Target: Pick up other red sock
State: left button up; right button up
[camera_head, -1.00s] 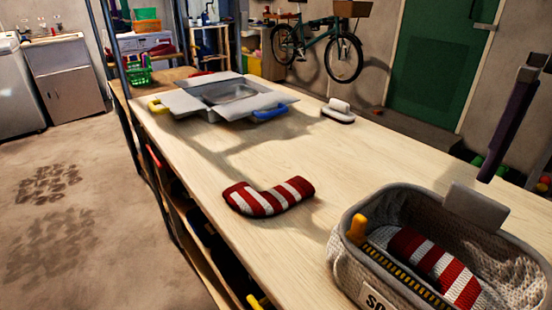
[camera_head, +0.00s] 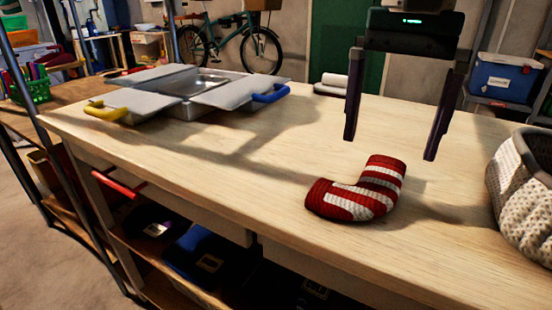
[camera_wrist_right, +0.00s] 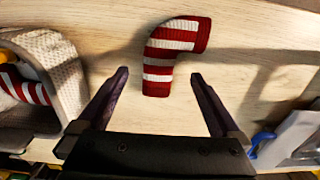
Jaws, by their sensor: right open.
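A red and white striped sock (camera_head: 362,190) lies bent on the wooden table. My right gripper (camera_head: 390,148) is open and empty, fingers pointing down, above and behind the sock in the head view. In the right wrist view the sock (camera_wrist_right: 172,55) lies beyond the two spread fingertips (camera_wrist_right: 160,78), roughly centred between them and not gripped. Another striped sock (camera_wrist_right: 25,88) lies in the woven basket (camera_wrist_right: 68,75) at the left of the wrist view. My left gripper is not in view.
The basket (camera_head: 525,195) stands at the table's right side in the head view. A grey box with open flaps (camera_head: 190,108) and a yellow and a blue handle stands at the far left. A white-topped brush (camera_head: 335,84) lies at the back. The wood around the sock is clear.

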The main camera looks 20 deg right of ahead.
aim_at(378, 186)
jog(key=shift+s+d+f, duration=0.1)
jog(key=shift+f, duration=0.8)
jog(key=f, duration=0.5)
jog(key=shift+s+a, duration=0.2)
jog(key=shift+a, duration=0.1)
jog(key=shift+c, duration=0.4)
jog(key=c, duration=1.3)
